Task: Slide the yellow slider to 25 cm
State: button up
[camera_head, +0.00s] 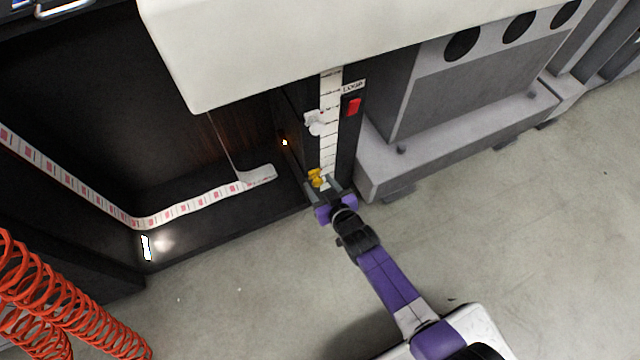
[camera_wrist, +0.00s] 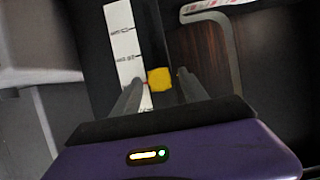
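The yellow slider (camera_head: 315,178) sits near the lower end of a white marked scale (camera_head: 330,145) on a dark upright panel. My gripper (camera_head: 323,187) is right at it, reaching in from below. In the wrist view the yellow slider (camera_wrist: 159,79) shows between the two fingers of my gripper (camera_wrist: 160,82), with a small gap on each side. The fingers are apart and do not appear closed on it. The scale (camera_wrist: 126,45) shows in the wrist view too, but its numbers are too blurred to read.
A white knob (camera_head: 315,122) sits higher along the same scale. A red switch (camera_head: 354,107) is to the right of the scale. A white cover (camera_head: 330,45) overhangs the scale's top. A grey cabinet (camera_head: 480,85) stands right; a label strip (camera_head: 190,212) runs left.

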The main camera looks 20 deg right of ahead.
jog(key=p+v, duration=0.4)
jog(key=v, duration=0.4)
jog(key=shift+w, duration=0.1)
dwell(0.5)
notch_tip(320, 180, up, 4)
jog(key=w+t, duration=0.1)
jog(key=s+r, duration=2.8)
jog(key=s, duration=0.4)
notch_tip(320, 180, up, 29)
jog(key=p, duration=2.9)
jog(key=shift+w+d+p, duration=0.15)
jog(key=shift+w+p, duration=0.2)
jog(key=shift+w, duration=0.05)
